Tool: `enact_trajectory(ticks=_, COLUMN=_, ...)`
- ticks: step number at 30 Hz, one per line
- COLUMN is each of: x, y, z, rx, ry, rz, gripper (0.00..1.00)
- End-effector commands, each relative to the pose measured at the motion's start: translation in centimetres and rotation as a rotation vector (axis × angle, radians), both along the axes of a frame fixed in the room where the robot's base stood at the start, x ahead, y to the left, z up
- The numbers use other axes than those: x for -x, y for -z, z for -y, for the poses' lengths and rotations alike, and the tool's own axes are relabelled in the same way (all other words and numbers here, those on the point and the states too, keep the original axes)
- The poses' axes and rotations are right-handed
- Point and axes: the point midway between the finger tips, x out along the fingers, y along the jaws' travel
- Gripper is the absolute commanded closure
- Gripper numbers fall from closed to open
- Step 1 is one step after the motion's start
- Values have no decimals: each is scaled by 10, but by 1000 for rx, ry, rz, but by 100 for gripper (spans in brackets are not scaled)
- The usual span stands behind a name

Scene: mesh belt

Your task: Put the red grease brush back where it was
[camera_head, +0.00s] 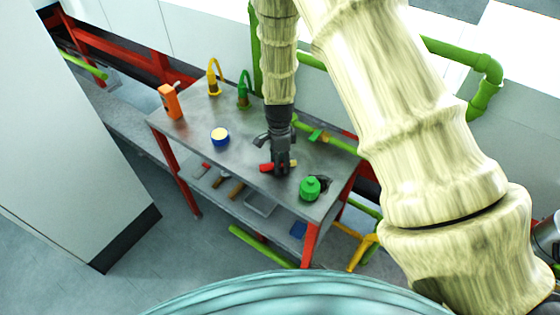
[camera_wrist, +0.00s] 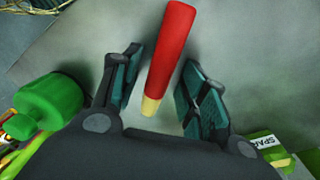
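The red grease brush (camera_wrist: 172,45) lies on the grey metal table (camera_head: 190,125), with a pale yellow end toward my gripper in the wrist view. In the head view its red part (camera_head: 265,167) shows just left of the fingers, and the rest is hidden behind them. My gripper (camera_wrist: 160,65) is open, with one finger on each side of the brush's near end. Gaps show between the brush and both fingers. In the head view my gripper (camera_head: 281,170) points down at the table near its front edge.
A green pot (camera_head: 310,188) stands close on the right. A blue and yellow tin (camera_head: 220,136), orange bottle (camera_head: 169,101), yellow hooked item (camera_head: 213,80) and green hooked item (camera_head: 243,92) stand on the table. A green box (camera_wrist: 266,146) is near the right finger. A lower shelf holds a tray (camera_head: 262,204).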

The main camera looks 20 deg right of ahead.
Motion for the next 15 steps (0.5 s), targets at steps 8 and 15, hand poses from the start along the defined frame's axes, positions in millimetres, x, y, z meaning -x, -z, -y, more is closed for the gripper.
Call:
enact_trajectory(ticks=8, x=-1, y=-4, z=0, rx=0, ry=0, rz=1, gripper=57)
enact_trajectory(ticks=15, x=-3, y=-25, z=0, rx=0, ry=0, rz=2, gripper=57)
